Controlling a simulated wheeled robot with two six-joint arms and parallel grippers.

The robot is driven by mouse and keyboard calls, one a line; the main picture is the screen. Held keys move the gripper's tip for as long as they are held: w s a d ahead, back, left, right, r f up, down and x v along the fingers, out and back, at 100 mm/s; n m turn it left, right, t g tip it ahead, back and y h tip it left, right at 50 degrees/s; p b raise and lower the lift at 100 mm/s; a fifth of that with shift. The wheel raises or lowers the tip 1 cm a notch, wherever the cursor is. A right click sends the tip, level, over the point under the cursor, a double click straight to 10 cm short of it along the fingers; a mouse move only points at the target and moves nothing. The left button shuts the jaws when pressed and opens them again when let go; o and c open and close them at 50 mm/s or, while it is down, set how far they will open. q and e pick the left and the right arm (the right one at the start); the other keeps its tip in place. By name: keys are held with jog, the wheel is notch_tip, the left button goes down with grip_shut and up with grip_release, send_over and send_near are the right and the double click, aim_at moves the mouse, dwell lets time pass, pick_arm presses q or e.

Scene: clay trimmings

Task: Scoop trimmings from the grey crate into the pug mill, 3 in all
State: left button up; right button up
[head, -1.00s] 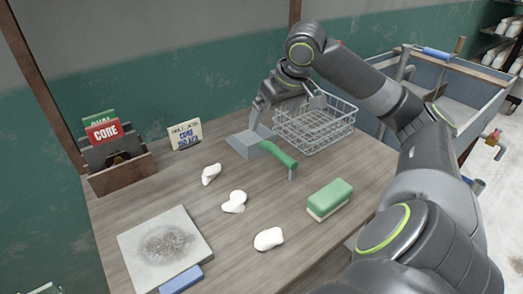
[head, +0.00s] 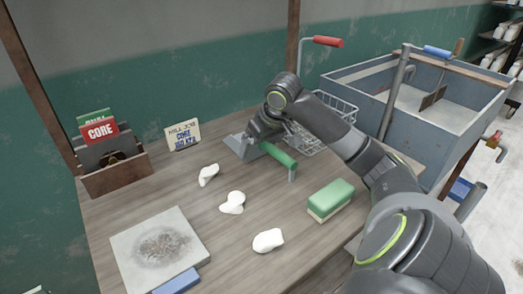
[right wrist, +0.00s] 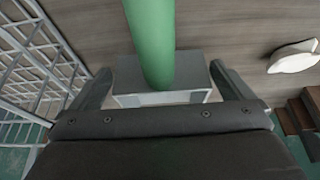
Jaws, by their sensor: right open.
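A scoop with a grey metal pan (head: 238,146) and a green handle (head: 279,155) lies on the wooden table. My right gripper (head: 256,133) is low over the scoop, with its fingertips partly hidden in the head view. In the right wrist view my right gripper (right wrist: 162,85) is open, its two fingers on either side of the scoop (right wrist: 155,55), not closed on it. A large blue-grey open bin (head: 350,92) stands beyond the table at the right. I cannot tell whether it is the grey crate or the pug mill. My left gripper is out of view.
A wire basket (head: 345,108) stands behind my right arm. Several white lumps, one at the front (head: 268,240), lie on the table beside a green-and-cream sponge (head: 331,200). A stained slab (head: 125,245), a card holder (head: 118,180) and a small sign (head: 183,135) are at left.

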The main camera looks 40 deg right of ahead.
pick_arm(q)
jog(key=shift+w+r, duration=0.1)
pick_arm(e)
jog(key=shift+w+f, duration=0.1)
jog(key=shift+f, duration=0.1)
jog(key=shift+c, duration=0.4)
jog(key=c, duration=0.7)
jog(key=shift+c, duration=0.3)
jog(key=shift+r, duration=0.15)
jog(key=shift+r, duration=0.3)
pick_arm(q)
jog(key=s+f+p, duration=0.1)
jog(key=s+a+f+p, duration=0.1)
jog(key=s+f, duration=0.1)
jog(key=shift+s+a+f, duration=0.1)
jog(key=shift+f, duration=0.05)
pick_arm(e)
notch_tip(320, 180, up, 9)
